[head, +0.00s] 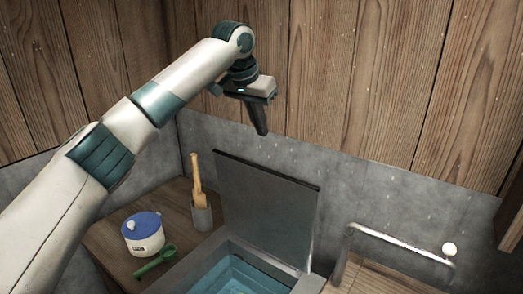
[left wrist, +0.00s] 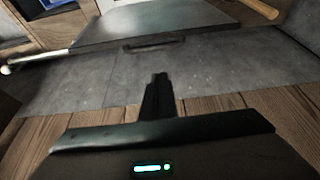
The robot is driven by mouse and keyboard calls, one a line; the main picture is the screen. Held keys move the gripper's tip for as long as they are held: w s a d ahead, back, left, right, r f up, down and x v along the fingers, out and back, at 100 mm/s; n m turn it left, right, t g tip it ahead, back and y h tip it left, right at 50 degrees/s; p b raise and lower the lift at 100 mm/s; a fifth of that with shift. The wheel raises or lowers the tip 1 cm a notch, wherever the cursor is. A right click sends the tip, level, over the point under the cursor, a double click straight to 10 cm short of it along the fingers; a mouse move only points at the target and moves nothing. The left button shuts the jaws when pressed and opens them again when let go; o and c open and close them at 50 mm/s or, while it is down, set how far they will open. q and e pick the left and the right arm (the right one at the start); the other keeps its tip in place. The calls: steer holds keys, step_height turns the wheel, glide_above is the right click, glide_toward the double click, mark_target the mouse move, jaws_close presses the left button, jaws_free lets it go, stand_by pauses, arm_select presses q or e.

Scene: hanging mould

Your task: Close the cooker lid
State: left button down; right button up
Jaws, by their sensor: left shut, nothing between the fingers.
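The cooker lid (head: 265,207) is a dark grey flat panel that stands open and nearly upright at the back of the cooker (head: 213,243). The cooker's opening shows blue inside. My left gripper (head: 262,131) is shut and empty, pointing down above the lid's top edge in front of the wall, apart from the lid. In the left wrist view the shut fingers (left wrist: 159,77) show in the middle, with the lid (left wrist: 155,24) and a dark handle-like bar (left wrist: 152,43) beyond them. My right gripper is out of view.
Left of the cooker, a wooden counter (head: 113,265) holds a white pot with a blue lid (head: 143,233), a green spoon (head: 155,262) and a grey holder (head: 201,215) with wooden utensils. A metal rail (head: 400,244) stands right of the cooker. A wood-and-grey wall (head: 330,80) is behind.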

arm_select(q)
steer(key=p+x, duration=0.2)
steer(key=x, duration=0.2)
steer(key=p+x, duration=0.2)
steer(key=x, duration=0.3)
steer(key=shift+s+d, duration=0.25)
steer(key=shift+s+a+f+p, duration=0.1)
steer(key=shift+a+f+p, duration=0.05)
steer(key=shift+p, duration=0.25)
steer(key=shift+s+a+f+p, duration=0.1)
steer(key=shift+s+a+p, duration=0.4)
steer(key=shift+s, duration=0.3)
steer(key=shift+s+a+f+p, duration=0.1)
steer(key=shift+s+a+p, duration=0.4)
steer(key=shift+s, duration=0.25)
steer(key=shift+a, duration=0.1)
